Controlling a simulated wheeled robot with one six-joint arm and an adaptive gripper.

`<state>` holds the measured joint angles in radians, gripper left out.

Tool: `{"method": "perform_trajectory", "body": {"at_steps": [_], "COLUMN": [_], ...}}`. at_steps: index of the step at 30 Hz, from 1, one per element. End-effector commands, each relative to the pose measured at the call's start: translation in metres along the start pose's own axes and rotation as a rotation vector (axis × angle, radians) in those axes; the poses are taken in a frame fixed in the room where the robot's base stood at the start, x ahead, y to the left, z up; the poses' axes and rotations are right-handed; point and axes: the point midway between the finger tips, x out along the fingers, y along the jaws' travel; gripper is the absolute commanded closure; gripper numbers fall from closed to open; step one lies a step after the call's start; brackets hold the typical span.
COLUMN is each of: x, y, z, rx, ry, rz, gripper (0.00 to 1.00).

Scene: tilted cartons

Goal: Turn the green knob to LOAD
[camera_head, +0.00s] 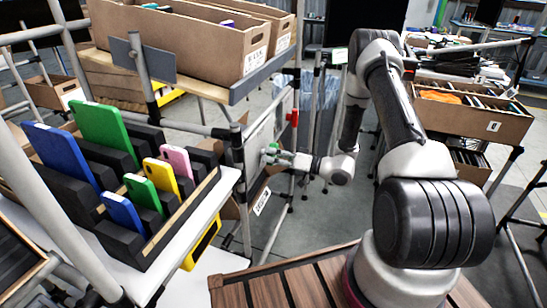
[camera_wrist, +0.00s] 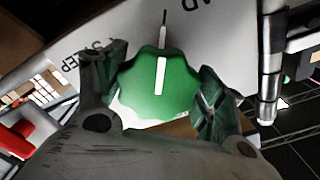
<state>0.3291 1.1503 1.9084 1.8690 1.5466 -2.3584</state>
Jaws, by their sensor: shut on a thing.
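The green knob (camera_wrist: 178,92) is on a light panel (camera_wrist: 225,35) in the wrist view. Its white pointer line runs up the picture, roughly in line with a black tick above it. Lettering ending in "AD" stands just right of that tick, cut off by the frame edge. Other lettering, partly hidden, lies to the left. My gripper (camera_wrist: 160,75) has a finger against each side of the knob and is shut on it. In the head view my gripper (camera_head: 269,155) reaches left to the panel (camera_head: 259,138), where the knob shows only as a small green spot.
A red part (camera_head: 293,117) sits right of the panel. Cardboard cartons (camera_head: 195,45) stand on a shelf above. A black rack (camera_head: 150,240) with coloured phone-like slabs is at left. Another carton (camera_head: 500,122) is at right. Metal poles surround the panel.

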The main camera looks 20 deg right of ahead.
Motion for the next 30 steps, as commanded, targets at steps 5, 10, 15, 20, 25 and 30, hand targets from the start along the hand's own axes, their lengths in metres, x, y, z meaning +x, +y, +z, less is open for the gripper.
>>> {"method": "perform_trajectory", "body": {"at_steps": [5,10,15,20,25,30], "x": [0.0,0.0,-0.001,-0.017,-0.054,-0.091], "y": [0.0,0.0,0.0,0.001,0.001,0.001], "z": [0.001,0.001,0.0,-0.001,0.0,0.0], "rx": [0.001,0.001,0.001,0.001,0.003,0.001], "ry": [-0.003,-0.001,-0.001,0.002,0.002,0.002], "rz": [0.002,0.001,0.001,0.003,0.005,0.005], "gripper": [0.09,0.09,0.09,0.09,0.09,0.09]}}
